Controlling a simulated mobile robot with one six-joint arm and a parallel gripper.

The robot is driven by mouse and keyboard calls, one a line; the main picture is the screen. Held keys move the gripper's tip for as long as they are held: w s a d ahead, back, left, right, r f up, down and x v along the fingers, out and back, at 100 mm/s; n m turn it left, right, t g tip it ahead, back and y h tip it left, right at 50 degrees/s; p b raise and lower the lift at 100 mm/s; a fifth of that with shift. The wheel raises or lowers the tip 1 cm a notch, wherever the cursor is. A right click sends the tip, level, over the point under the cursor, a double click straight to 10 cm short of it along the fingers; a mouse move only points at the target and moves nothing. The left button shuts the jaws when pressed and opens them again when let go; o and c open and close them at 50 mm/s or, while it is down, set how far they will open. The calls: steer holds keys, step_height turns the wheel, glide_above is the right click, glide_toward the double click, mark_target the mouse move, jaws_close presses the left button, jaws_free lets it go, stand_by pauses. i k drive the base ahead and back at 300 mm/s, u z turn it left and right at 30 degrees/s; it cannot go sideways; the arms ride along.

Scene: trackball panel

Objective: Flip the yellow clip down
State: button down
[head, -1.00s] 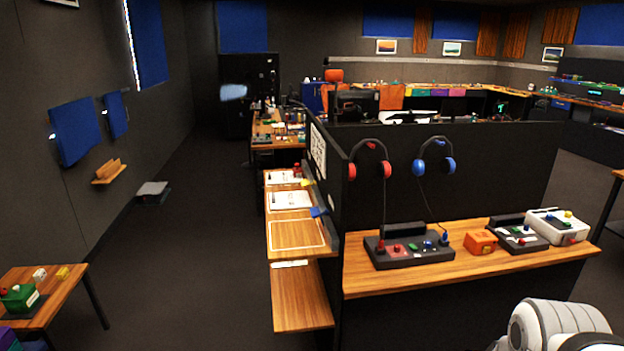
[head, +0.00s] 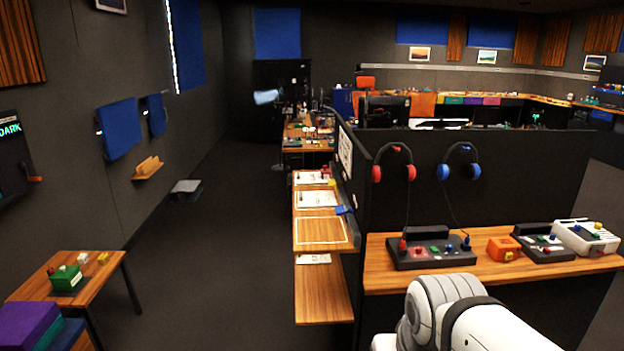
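A small yellow clip (head: 331,182) sits at the rail along the right edge of the narrow wooden side shelf, on the left face of the dark partition. It is too small to tell whether it is up or down. A blue clip (head: 345,210) is nearer to me on the same rail, and a small red piece (head: 325,171) is farther along. White sheets (head: 318,199) lie on the shelf beside them. My white arm shows at the lower right, but my gripper is out of view.
A wooden desk (head: 482,275) with control boxes stands in front of the partition (head: 520,180), where red and blue headphones (head: 393,172) hang. A small table (head: 85,290) with a green box stands at left. The dark floor (head: 215,270) between is clear.

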mark_target(332, 182)
steer(key=i, duration=2)
steer(key=u, duration=0.05)
